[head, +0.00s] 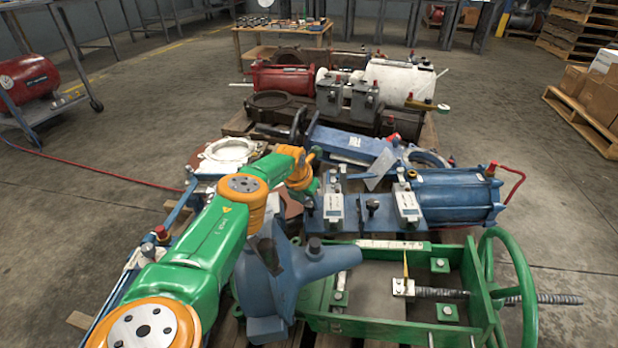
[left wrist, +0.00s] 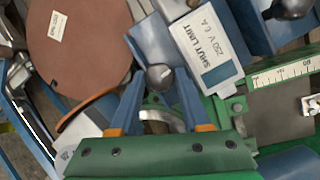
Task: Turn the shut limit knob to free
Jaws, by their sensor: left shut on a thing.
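The shut limit knob (left wrist: 160,77) is a dark rounded knob on a blue plate, beside a white label (left wrist: 207,50) reading "SHUT LIMIT 250 V 6 A". My left gripper (left wrist: 159,82) has its blue fingers on either side of the knob and is shut on it. In the head view my left gripper (head: 307,192) is at the left end of the blue actuator plate, beside the white label box (head: 333,208); the knob is hidden there. The knob's setting is not readable.
A second dark knob (head: 372,207) stands between the two label boxes. A blue cylinder (head: 458,197) lies to the right. A brown disc (left wrist: 80,40) lies close left of the gripper.

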